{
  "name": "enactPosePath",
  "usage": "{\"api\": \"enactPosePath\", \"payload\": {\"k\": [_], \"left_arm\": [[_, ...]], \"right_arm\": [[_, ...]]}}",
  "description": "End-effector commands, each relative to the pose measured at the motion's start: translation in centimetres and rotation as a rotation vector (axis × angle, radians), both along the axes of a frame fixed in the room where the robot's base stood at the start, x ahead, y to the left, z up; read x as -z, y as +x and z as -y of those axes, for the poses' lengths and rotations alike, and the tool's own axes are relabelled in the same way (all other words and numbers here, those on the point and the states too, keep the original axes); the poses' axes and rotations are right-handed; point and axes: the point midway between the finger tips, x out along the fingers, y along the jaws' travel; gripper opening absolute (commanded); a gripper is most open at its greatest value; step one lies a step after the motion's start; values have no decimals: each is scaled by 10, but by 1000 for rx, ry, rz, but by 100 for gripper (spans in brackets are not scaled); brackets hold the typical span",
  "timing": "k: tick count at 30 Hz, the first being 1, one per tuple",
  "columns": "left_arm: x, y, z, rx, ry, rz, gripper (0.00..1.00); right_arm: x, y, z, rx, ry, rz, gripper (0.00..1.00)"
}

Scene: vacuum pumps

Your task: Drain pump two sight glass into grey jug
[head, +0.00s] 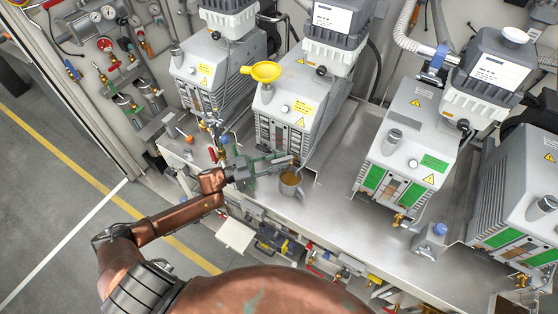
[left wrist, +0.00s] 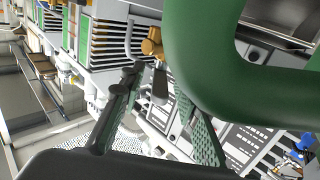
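Pump two (head: 298,105) is the grey pump with the yellow funnel (head: 266,71) on top. The grey jug (head: 291,188) stands upright at the bench front below it, with amber-brown liquid showing inside. My left gripper (head: 290,161) reaches in from the left, just above the jug at the pump's lower front. In the left wrist view, a brass fitting with a dark lever (left wrist: 159,85) shows between or just beyond the spread fingers of my left gripper (left wrist: 162,82). I cannot tell whether they touch it. The sight glass is not clearly visible. My right gripper is not in view.
Other grey pumps stand left (head: 215,75) and right (head: 405,150) along the metal bench (head: 330,200). A small blue-capped bottle (head: 436,235) stands at the right. The bench between jug and bottle is clear. Gauges and red valves (head: 105,44) are on the left wall.

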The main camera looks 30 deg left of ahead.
Motion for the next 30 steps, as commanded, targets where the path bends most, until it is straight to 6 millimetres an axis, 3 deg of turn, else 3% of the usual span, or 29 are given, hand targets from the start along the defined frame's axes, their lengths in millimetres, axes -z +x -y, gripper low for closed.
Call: {"api": "enactPosePath", "payload": {"k": [14,30], "left_arm": [[0,0,-1,-1,0,0,1],[0,0,-2,3,1,1,0]], "right_arm": [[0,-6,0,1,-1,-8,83],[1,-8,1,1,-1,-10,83]]}}
